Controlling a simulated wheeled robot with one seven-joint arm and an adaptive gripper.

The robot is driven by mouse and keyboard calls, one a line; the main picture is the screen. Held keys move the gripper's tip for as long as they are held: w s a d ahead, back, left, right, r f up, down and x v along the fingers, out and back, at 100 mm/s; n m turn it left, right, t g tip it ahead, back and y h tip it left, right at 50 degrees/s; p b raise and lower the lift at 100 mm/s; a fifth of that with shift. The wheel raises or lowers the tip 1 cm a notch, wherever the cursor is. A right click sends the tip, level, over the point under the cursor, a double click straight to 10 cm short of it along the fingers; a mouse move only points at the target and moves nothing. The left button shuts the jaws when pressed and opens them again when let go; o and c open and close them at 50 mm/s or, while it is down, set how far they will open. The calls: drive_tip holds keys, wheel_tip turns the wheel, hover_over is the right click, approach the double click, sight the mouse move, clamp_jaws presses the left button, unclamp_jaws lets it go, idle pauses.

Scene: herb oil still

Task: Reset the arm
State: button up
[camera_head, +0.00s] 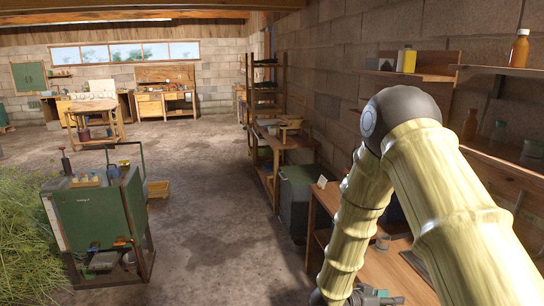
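My arm, with pale yellow bamboo-like links and a dark rounded elbow joint, fills the right of the head view. It bends at the elbow and its forearm runs down to the bottom edge. A grey mechanical part, seemingly my gripper (374,297), shows only in part at the bottom edge, by the front of a wooden bench (398,268). Its fingers cannot be made out, and I cannot tell whether it holds anything.
A wall shelf (432,74) with bottles is behind my elbow. A dark green cabinet (297,195) stands left of the bench. A green wheeled-looking cart (90,215) and a heap of green herbs (25,235) are at left. The concrete floor (215,215) between is clear.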

drive_tip(key=s+a+f+n+t+y+b, duration=0.1)
drive_tip(key=s+f+n+y+b, duration=0.3)
drive_tip(key=f, duration=0.7)
drive_tip(key=s+a+f+n+t+y+b, duration=0.1)
drive_tip(key=s+a+f+n+y, duration=0.1)
drive_tip(key=s+f, duration=0.65)
drive_tip(key=s+a+f+n+g+y+b, duration=0.1)
drive_tip(key=s+a+f+g+y+b, duration=0.1)
drive_tip(key=s+f, duration=0.6)
drive_tip(key=s+a+f+n+g+y+b, duration=0.2)
drive_tip(key=s+a+f+g+y, duration=0.2)
drive_tip(key=s, duration=1.1)
wheel_tip(320, 180, down, 4)
drive_tip(key=shift+s+a+r+y, duration=0.15)
drive_tip(key=shift+s+a+y, duration=0.25)
drive_tip(key=shift+a+y, duration=0.25)
